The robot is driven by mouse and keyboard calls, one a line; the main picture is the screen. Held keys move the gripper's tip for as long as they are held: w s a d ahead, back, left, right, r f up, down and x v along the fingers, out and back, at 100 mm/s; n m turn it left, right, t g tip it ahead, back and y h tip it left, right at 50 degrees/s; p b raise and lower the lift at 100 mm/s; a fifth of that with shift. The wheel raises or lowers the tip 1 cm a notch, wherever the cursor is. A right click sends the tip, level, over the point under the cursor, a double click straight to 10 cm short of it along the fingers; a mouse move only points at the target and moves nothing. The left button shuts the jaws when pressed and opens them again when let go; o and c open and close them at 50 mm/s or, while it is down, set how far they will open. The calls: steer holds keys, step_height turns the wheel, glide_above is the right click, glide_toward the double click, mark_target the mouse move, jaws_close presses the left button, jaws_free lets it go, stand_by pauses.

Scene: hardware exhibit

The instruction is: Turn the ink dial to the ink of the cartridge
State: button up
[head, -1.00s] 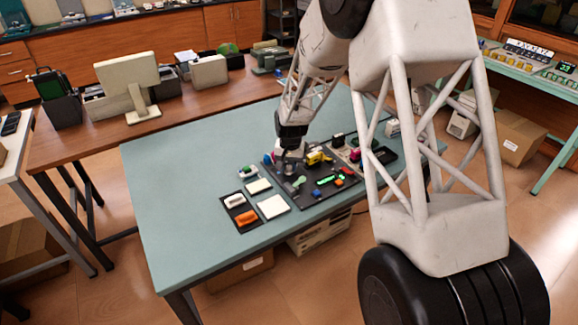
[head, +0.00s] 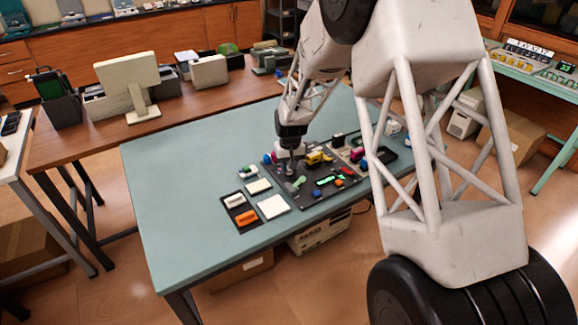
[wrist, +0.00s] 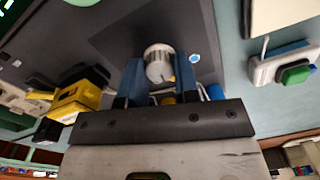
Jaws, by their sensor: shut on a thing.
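The ink dial (wrist: 158,62) is a pale round knob on a dark panel (wrist: 222,30), seen close up in the wrist view. My gripper (wrist: 157,68) has its two blue fingers on either side of the knob and is shut on it. A blue dot (wrist: 196,57) shows on the panel right of the dial, and a bit of yellow shows at its lower right edge. In the head view my gripper (head: 290,168) points down at the panel's back left part and hides the dial. I cannot tell which piece is the cartridge.
A yellow device (head: 316,158) stands right of my gripper. A white piece with a green top (head: 248,172) lies to the left. A dark tray (head: 229,197) holds a white and an orange piece. The teal table's (head: 175,200) left side is clear.

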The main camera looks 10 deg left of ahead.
steer(key=shift+n, duration=0.6)
steer(key=o, duration=0.9)
steer(key=shift+o, duration=0.2)
steer(key=shift+r, duration=0.15)
steer(key=shift+w+r, duration=0.1)
steer(key=shift+r, duration=3.7)
steer(key=shift+d+r, duration=0.1)
steer(key=shift+d, duration=0.05)
